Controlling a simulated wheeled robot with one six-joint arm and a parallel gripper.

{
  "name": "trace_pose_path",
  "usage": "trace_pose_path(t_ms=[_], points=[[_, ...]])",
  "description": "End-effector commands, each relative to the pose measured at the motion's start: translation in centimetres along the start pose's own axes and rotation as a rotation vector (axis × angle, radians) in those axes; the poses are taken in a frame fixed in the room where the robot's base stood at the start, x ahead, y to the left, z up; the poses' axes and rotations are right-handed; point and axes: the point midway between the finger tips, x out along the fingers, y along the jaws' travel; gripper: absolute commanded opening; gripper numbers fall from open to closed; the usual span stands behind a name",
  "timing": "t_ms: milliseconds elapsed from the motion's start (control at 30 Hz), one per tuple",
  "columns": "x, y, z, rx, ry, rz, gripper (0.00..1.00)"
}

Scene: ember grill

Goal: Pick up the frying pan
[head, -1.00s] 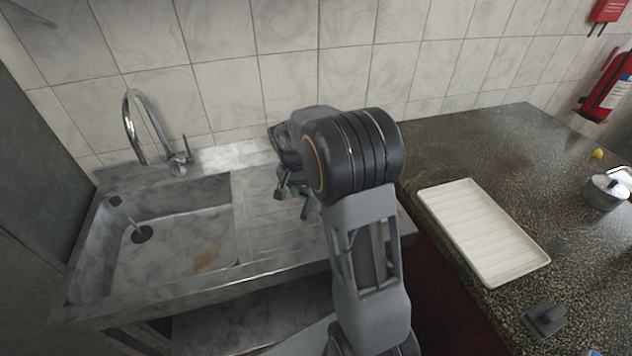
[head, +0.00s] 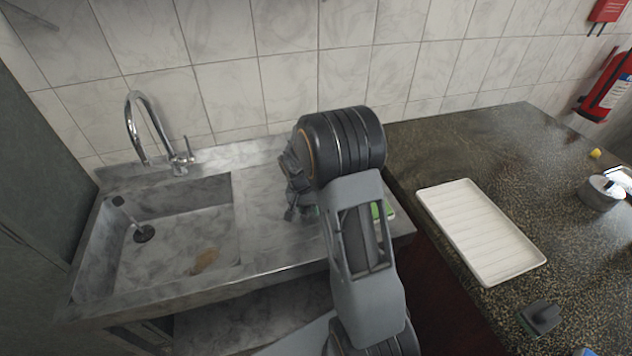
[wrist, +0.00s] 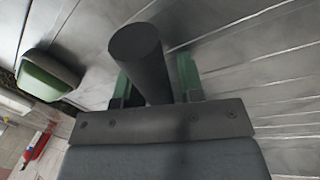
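No whole frying pan can be made out in either view. In the wrist view a dark grey cylinder (wrist: 137,45), perhaps a handle, has its flat round end toward the camera. It runs down between the green fingers of my gripper (wrist: 157,85). The fingers stand apart on either side of it, with a small gap seen at the right finger; contact at the left cannot be told. In the head view my gripper (head: 300,208) is low over the drainboard, mostly hidden by my wrist, and whatever lies under it is hidden.
A stone sink (head: 205,232) with a tap (head: 150,130) lies left of the drainboard (head: 262,215). A green item (head: 383,210) sits right of my arm. The dark counter holds a white tray (head: 455,230), a metal pot (head: 603,193) and a small dark block (head: 542,316).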

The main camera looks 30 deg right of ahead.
Motion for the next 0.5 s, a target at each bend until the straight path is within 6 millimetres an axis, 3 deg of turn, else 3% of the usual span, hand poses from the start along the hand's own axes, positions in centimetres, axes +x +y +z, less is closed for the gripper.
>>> trace_pose_path(t_ms=[67, 400, 500], points=[[-0.01, -0.01, 0.0, 0.0, 0.0, 0.0, 0.33], [-0.05, -0.02, 0.0, 0.0, 0.0, 0.0, 0.01], [-0.12, -0.03, -0.05, 0.0, 0.002, -0.001, 0.0]])
